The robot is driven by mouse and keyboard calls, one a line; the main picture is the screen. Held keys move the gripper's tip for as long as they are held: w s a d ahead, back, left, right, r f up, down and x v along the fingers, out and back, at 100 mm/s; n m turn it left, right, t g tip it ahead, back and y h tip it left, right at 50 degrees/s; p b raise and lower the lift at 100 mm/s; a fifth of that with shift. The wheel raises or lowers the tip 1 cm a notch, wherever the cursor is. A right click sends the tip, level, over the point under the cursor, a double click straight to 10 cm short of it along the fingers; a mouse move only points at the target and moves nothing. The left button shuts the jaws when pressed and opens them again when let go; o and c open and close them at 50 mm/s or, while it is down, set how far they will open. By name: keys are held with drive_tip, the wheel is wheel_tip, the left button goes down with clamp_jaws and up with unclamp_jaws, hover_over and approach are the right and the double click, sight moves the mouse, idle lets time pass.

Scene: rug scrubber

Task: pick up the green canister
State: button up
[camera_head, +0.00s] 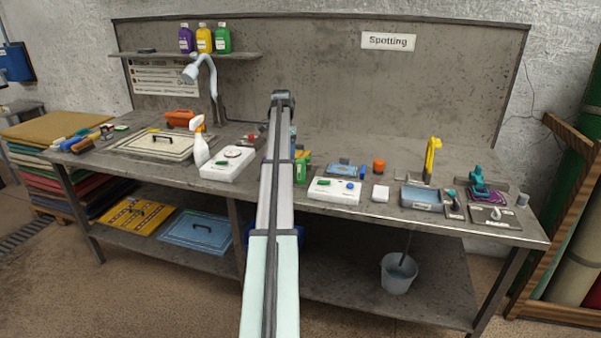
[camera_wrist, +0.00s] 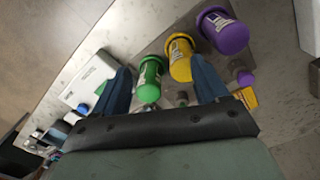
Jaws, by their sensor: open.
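The green canister (camera_wrist: 149,80) shows in the wrist view between my gripper's two blue fingers, nearer the left one. A white label is on its side. My gripper (camera_wrist: 160,66) is open, with nothing clamped in it. The distance from the fingers to the canister is hard to tell. A yellow canister (camera_wrist: 180,58) stands beside the green one, close to the right finger in the picture. A purple canister (camera_wrist: 224,32) is farther right. In the head view my arm hides most of this group; only a green part (camera_head: 301,173) shows beside it.
A white box with a green part (camera_wrist: 92,80) lies left of the fingers, seen in the head view as a white device (camera_head: 335,190). Purple, yellow and green bottles (camera_head: 204,39) stand on the back shelf (camera_head: 150,57). A spray bottle (camera_head: 199,145) stands left of my arm.

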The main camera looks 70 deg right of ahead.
wheel_tip(320, 180, up, 4)
drive_tip(key=m, duration=0.2)
hover_over(300, 171)
drive_tip(key=d, duration=0.2)
drive_tip(key=shift+w+d, duration=0.1)
drive_tip(key=shift+w, duration=0.05)
drive_tip(key=f, duration=1.3)
drive_tip(key=shift+w+a+f, duration=0.1)
drive_tip(key=shift+a+f, duration=0.1)
drive_tip(key=shift+f, duration=0.05)
drive_tip(key=shift+c, duration=0.2)
drive_tip(key=c, duration=1.1)
drive_tip(key=shift+c, duration=0.2)
wheel_tip(300, 171, up, 10)
